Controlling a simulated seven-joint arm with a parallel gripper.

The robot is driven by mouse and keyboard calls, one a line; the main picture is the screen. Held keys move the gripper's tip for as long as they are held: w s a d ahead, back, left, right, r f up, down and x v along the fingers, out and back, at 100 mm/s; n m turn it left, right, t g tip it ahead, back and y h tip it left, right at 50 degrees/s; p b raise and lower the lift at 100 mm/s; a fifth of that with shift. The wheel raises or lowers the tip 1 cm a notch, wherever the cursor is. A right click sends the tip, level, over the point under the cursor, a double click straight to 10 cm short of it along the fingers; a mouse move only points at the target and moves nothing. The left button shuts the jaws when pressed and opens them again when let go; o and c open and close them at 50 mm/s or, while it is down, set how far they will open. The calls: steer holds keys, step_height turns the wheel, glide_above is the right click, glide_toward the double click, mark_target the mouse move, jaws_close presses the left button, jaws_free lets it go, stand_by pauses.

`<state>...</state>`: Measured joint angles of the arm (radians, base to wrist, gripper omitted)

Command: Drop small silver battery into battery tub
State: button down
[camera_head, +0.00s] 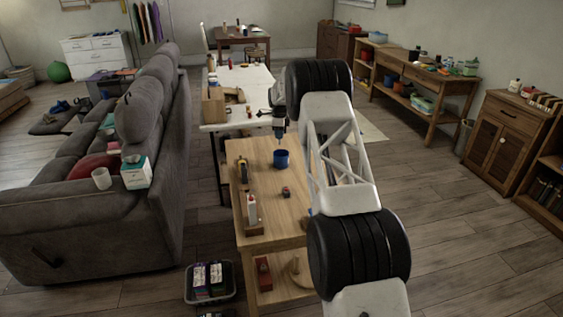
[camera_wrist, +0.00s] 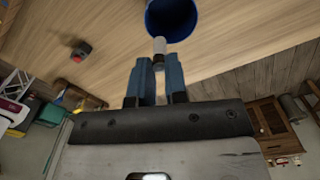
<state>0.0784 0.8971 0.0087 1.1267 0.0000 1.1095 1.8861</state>
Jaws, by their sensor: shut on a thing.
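The small silver battery (camera_wrist: 159,46) is between my gripper's fingertips in the wrist view, a pale cylinder with its far end near the rim of a blue tub. My gripper (camera_wrist: 160,72) has blue fingers and is shut on the battery. The blue battery tub (camera_wrist: 170,33) is just ahead of the fingertips, with its dark inside in view. In the head view the tub (camera_head: 281,159) stands on the wooden table, and my gripper (camera_head: 279,134) is above it. The battery is too small to make out in the head view.
A small dark and red object (camera_head: 286,192) sits on the wooden table (camera_head: 280,220) near the tub. A white table (camera_head: 258,82) stands behind, and a grey sofa (camera_head: 140,130) is at left.

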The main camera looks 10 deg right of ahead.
mark_target(281, 159)
steer(key=shift+w+d+f, duration=0.2)
steer(key=shift+d, duration=0.3)
steer(key=shift+w+d+f, duration=0.15)
steer(key=shift+w+d, duration=0.1)
steer(key=shift+d, duration=0.25)
steer(key=shift+w+d+f, duration=0.2)
steer(key=shift+d, duration=0.3)
steer(key=shift+f, duration=0.1)
steer(key=shift+f, duration=2.85)
steer(key=c, duration=1.1)
jaws_free()
